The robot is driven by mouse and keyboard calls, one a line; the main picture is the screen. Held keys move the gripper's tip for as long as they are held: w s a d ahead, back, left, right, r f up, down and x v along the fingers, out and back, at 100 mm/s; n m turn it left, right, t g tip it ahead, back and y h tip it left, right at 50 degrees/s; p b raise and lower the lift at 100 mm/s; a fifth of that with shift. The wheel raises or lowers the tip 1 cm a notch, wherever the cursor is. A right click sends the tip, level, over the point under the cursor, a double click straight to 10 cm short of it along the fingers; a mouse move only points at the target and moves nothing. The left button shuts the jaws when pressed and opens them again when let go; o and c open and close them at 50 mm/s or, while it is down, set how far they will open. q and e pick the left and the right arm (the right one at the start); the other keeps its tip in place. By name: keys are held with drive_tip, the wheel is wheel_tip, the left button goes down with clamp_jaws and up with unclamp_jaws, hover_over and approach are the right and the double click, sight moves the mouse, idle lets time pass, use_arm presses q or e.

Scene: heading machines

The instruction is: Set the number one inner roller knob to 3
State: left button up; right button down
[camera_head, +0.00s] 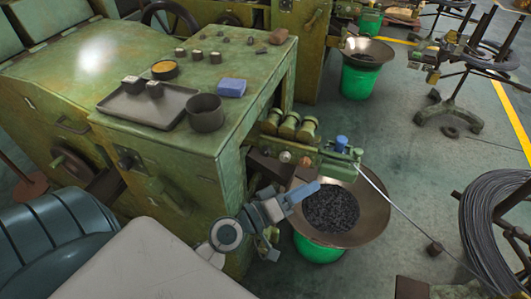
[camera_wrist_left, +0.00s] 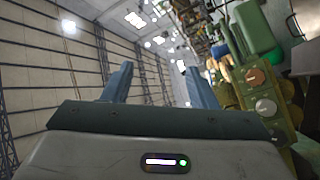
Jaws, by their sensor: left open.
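The green roller unit (camera_head: 330,162) juts from the right side of the green machine. A small pale round knob (camera_head: 285,156) and a brownish one (camera_head: 305,161) show on its near face. In the left wrist view, round knobs show at the right: a brown one (camera_wrist_left: 255,77), a pale one (camera_wrist_left: 265,107) and a dark one (camera_wrist_left: 275,133). I cannot tell which is number one inner, and no scale numbers are readable. My left gripper (camera_head: 306,192), with blue-grey fingers, is in front of and below the knobs, apart from them. Its fingers (camera_wrist_left: 160,82) are spread and empty.
Brass rollers (camera_head: 289,125) and a blue cylinder (camera_head: 341,143) sit on the unit. A wire (camera_head: 400,208) runs from it toward a coil (camera_head: 495,225). A wide pan (camera_head: 372,208) of dark pieces stands below, close to my gripper. A tray (camera_head: 148,105) lies on the machine top.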

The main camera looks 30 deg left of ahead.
sight(265, 153)
use_arm(q)
drive_tip(key=w+a+f+n+t+y, duration=0.1)
drive_tip(key=w+a+n+y, duration=0.2)
drive_tip(key=a+n+y, duration=0.65)
drive_tip(key=w+a+f+n+y, duration=0.1)
drive_tip(key=w+a+n+y, duration=0.4)
drive_tip(key=n, duration=0.8)
wheel_tip(265, 153, down, 8)
drive_tip(key=s+n+g, duration=0.1)
drive_tip(key=n+g, duration=0.3)
drive_tip(key=g, duration=0.1)
drive_tip(key=shift+y, duration=0.35)
drive_tip(key=x, duration=0.9)
drive_tip(key=shift+a, duration=0.55)
drive_tip(key=shift+w+a+f+p, duration=0.1)
drive_tip(key=shift+w+a+p, duration=0.05)
drive_tip(key=shift+w+p, duration=0.15)
drive_tip(key=shift+w+a+n, duration=0.1)
drive_tip(key=shift+n, duration=0.15)
drive_tip(key=c, duration=0.7)
drive_tip(key=shift+c, duration=1.4)
use_arm(e)
drive_tip(key=shift+s+a+r, duration=0.1)
drive_tip(key=shift+a, duration=0.4)
